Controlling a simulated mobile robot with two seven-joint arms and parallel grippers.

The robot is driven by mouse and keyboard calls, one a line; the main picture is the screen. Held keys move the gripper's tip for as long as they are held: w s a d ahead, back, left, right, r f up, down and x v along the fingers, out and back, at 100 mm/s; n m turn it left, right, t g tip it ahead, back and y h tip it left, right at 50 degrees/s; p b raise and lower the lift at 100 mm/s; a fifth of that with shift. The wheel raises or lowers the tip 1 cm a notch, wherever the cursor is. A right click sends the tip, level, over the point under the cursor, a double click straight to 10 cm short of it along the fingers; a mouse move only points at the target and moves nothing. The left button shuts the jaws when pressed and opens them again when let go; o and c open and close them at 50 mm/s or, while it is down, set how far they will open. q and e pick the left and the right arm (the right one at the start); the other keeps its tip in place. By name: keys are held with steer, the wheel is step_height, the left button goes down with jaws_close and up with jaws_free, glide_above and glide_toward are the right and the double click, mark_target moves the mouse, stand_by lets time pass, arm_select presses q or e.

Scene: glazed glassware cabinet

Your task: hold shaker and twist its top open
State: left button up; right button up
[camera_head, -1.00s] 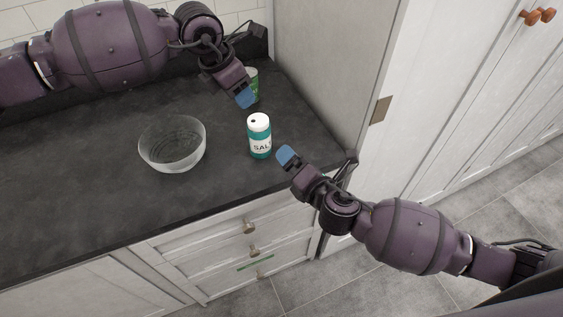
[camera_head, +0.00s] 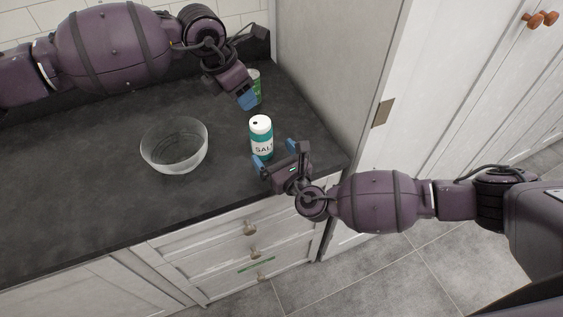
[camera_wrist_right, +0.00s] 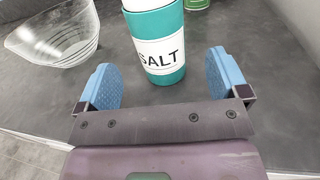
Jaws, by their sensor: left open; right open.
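The salt shaker (camera_head: 262,138) stands upright on the dark counter, teal with a white label and a white top (camera_head: 261,123). In the right wrist view the shaker (camera_wrist_right: 160,50) stands just beyond the fingertips, and its top is cut off by the upper edge. My right gripper (camera_head: 275,154) is open, its blue fingers spread in front of the shaker's lower body, with nothing between them. It also shows in the right wrist view (camera_wrist_right: 165,84). My left gripper (camera_head: 246,99) is open above and behind the shaker, apart from it; only one blue fingertip shows clearly.
A clear glass bowl (camera_head: 174,146) stands left of the shaker. A green can (camera_head: 256,86) stands behind, partly hidden by my left gripper. A tall cabinet side (camera_head: 325,70) bounds the counter (camera_head: 80,195) on the right. The counter's left part is clear.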

mark_target(261, 138)
steer(key=shift+x, duration=3.5)
steer(key=shift+c, duration=0.2)
